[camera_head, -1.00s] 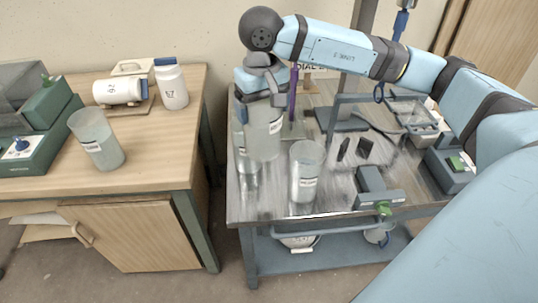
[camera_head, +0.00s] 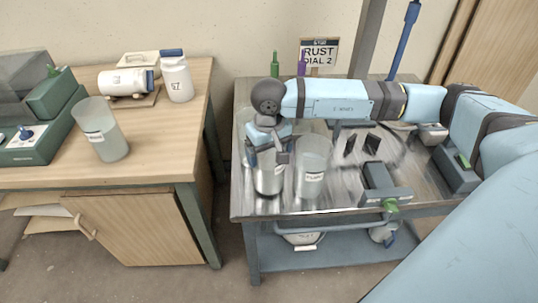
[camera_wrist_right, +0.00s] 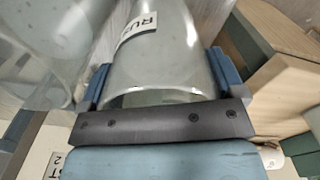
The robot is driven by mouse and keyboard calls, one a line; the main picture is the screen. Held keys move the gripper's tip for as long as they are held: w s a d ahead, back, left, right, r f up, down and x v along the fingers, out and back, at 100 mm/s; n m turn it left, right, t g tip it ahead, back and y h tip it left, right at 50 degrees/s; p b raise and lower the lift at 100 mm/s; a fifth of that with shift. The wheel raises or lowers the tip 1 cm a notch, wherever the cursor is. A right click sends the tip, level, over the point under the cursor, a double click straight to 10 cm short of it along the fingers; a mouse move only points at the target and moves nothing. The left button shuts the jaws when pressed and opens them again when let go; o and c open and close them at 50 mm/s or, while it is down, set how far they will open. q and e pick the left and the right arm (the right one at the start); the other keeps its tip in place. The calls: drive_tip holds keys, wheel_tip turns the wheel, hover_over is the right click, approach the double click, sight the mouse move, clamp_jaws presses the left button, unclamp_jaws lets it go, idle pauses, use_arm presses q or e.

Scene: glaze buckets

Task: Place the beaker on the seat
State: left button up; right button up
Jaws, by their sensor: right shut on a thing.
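My right gripper (camera_head: 268,160) points down and is shut on a clear beaker (camera_head: 268,183) with a white label, at the left front of the metal table. In the right wrist view, this beaker (camera_wrist_right: 160,65) stands between the two blue fingers, its rim close to the palm. I cannot tell whether its base touches the table. A second labelled beaker (camera_head: 313,155) stands just right of it; it also shows in the right wrist view (camera_wrist_right: 35,60). A third beaker (camera_head: 100,130) stands on the wooden desk. I cannot make out which surface is the seat. My left gripper is out of view.
The metal table (camera_head: 245,205) also bears a grey clamp-like device (camera_head: 380,178) and dark upright pieces (camera_head: 360,144). A sign (camera_head: 320,52) stands behind. A gap separates desk and table.

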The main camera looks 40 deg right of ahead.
drive_tip(key=shift+f, duration=0.45)
drive_tip(key=shift+f, duration=0.1)
drive_tip(key=o, duration=1.6)
